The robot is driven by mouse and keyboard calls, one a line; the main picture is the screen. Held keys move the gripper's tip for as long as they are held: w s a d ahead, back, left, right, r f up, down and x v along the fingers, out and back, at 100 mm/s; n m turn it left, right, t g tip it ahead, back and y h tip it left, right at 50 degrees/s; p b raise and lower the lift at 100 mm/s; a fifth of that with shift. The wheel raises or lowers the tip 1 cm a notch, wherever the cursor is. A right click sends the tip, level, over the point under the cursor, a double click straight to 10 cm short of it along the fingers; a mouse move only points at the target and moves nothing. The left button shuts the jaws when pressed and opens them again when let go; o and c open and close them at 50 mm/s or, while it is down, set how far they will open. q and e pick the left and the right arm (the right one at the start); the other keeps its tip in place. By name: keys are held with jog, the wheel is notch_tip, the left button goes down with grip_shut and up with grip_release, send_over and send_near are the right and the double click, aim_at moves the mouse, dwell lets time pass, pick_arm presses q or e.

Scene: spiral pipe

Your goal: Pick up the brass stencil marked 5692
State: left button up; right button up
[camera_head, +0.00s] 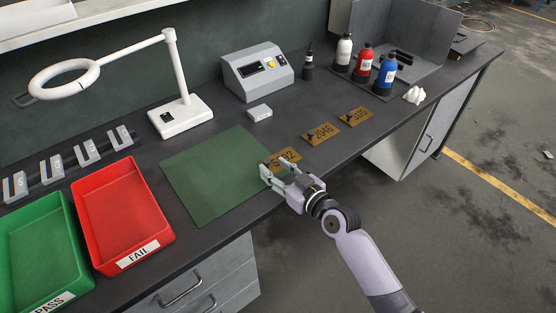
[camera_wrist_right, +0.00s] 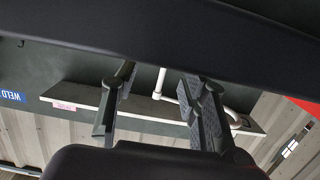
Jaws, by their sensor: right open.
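The brass stencil (camera_head: 291,155) lies flat on the dark bench by the right edge of the green mat, in the head view. Its number is partly covered by my right gripper; a 5 and a 2 show. My right gripper (camera_head: 275,167) is at the near left side of this stencil, its fingers apart and nothing held between them. I cannot tell whether it touches the plate. The right wrist view shows the two spread fingers (camera_wrist_right: 158,100) with no stencil between them. My left gripper is not in view.
Brass stencils 2046 (camera_head: 321,133) and another (camera_head: 356,116) lie farther right. The green mat (camera_head: 210,178) is bare. A red FAIL tray (camera_head: 163,236) and green PASS tray (camera_head: 81,261) stand left. A white block (camera_head: 259,112), grey device (camera_head: 257,75) and bottles (camera_head: 364,64) stand behind.

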aim_at(269, 163)
jog(key=shift+x, duration=2.35)
jog(key=shift+d, duration=0.1)
jog(key=shift+c, duration=0.2)
grip_shut()
